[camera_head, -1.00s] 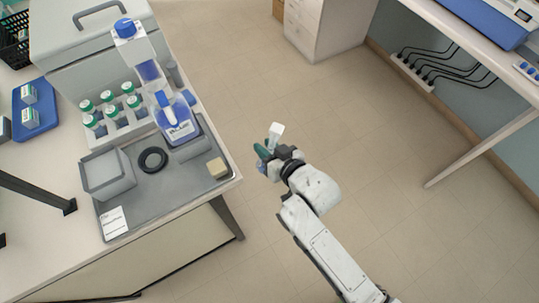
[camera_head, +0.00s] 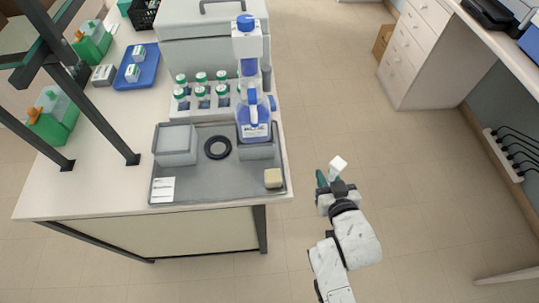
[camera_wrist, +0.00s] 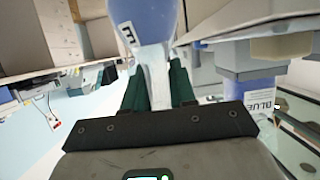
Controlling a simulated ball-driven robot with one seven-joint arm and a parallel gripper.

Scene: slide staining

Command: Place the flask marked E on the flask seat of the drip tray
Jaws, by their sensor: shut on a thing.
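My gripper (camera_head: 328,183) has dark green fingers and is shut on the flask marked E. In the wrist view the flask (camera_wrist: 150,15) has a lavender-blue body with a white E label, and its pale neck (camera_wrist: 157,75) is between the fingers. In the head view only a small white part (camera_head: 338,163) shows above the fingers. The gripper is over the floor, right of the bench and apart from it. The grey drip tray (camera_head: 215,185) lies on the bench's right end. A black ring (camera_head: 206,147), apparently the flask seat, lies on it, empty.
On the tray are a grey open box (camera_head: 175,145), a blue bottle (camera_head: 252,115) on a grey stand, a beige block (camera_head: 273,178) and a white card (camera_head: 162,190). Green-capped bottles (camera_head: 202,77) stand behind.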

